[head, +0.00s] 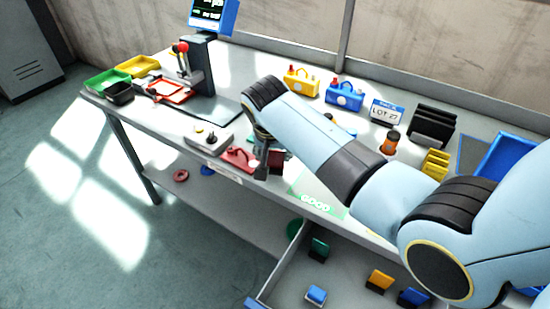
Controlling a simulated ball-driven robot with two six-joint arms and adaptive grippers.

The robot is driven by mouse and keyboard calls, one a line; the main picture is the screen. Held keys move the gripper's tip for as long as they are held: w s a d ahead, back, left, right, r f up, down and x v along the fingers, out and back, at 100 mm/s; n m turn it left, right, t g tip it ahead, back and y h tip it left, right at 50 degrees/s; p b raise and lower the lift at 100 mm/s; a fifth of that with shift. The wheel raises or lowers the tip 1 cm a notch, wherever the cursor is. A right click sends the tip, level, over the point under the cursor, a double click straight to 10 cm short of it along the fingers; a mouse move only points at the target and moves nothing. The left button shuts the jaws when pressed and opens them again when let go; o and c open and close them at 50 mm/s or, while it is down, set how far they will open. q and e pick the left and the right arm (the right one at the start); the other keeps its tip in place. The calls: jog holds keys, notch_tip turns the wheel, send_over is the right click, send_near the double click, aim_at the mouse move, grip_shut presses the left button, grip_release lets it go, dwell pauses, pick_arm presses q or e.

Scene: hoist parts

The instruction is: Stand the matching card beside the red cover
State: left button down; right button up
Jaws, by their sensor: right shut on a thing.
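The red cover (238,158) lies near the front edge of the workbench, beside a light grey block. My right gripper (264,165) points down just right of the red cover, partly hidden by its own wrist and arm. It is shut on a small dark red card (277,158), which shows at the right of the fingers. I cannot tell whether the card's foot touches the bench. My left gripper is not in view.
An open drawer (335,268) below holds green, yellow and blue cards. An orange bottle (390,142) stands right of my arm. A red-knobbed press (196,65) stands left.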

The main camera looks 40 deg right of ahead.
jog(key=shift+f, duration=1)
jog(key=shift+f, duration=0.15)
jog(key=o, duration=1.2)
jog(key=p+v, duration=0.1)
jog(key=v, duration=1.1)
